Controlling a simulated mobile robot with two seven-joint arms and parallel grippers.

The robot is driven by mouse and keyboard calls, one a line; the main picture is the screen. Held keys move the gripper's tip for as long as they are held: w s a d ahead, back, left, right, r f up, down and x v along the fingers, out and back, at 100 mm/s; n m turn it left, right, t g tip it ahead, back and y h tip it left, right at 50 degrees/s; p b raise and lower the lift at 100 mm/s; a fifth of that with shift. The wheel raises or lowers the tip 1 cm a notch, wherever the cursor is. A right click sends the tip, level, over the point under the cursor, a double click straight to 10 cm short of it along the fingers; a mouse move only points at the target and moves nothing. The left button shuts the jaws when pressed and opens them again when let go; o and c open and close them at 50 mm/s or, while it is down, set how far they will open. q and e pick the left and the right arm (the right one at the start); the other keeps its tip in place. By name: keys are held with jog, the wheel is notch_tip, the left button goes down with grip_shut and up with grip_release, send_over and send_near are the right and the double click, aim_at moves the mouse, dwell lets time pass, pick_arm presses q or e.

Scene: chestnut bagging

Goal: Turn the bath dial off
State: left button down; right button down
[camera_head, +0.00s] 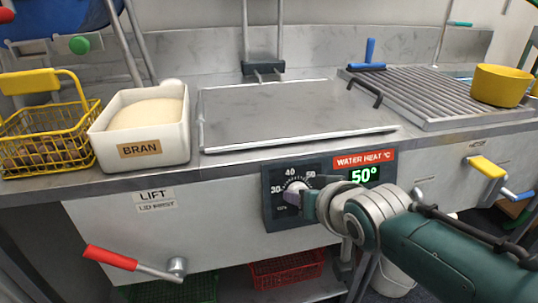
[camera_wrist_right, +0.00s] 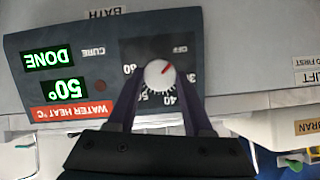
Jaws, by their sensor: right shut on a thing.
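The bath dial (camera_wrist_right: 158,74) is a round white knob with a red pointer, on a dark panel (camera_wrist_right: 160,45) at the front of the steel counter. In the right wrist view, which shows it upside down, the pointer slants towards the upper right, near the OFF mark. In the head view the dial (camera_head: 297,187) is partly hidden by my right gripper (camera_head: 299,195). My right gripper is shut on the knob, a dark finger on each side, as the right wrist view (camera_wrist_right: 158,82) shows. My left gripper is out of view.
The green displays read 50° (camera_wrist_right: 60,88) and DONE (camera_wrist_right: 50,58). A bran box (camera_head: 140,160) and a yellow basket (camera_head: 20,165) stand at left. A red lift lever (camera_head: 110,257) is below them. A yellow-handled lever (camera_head: 487,167) is at right.

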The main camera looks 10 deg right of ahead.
jog(key=shift+n, duration=0.3)
jog(key=shift+c, duration=1.5)
grip_release()
jog(key=shift+r, duration=0.1)
jog(key=p+v, duration=0.7)
jog(key=v, duration=0.2)
jog(key=shift+s+r, duration=0.25)
jog(key=shift+s, duration=0.1)
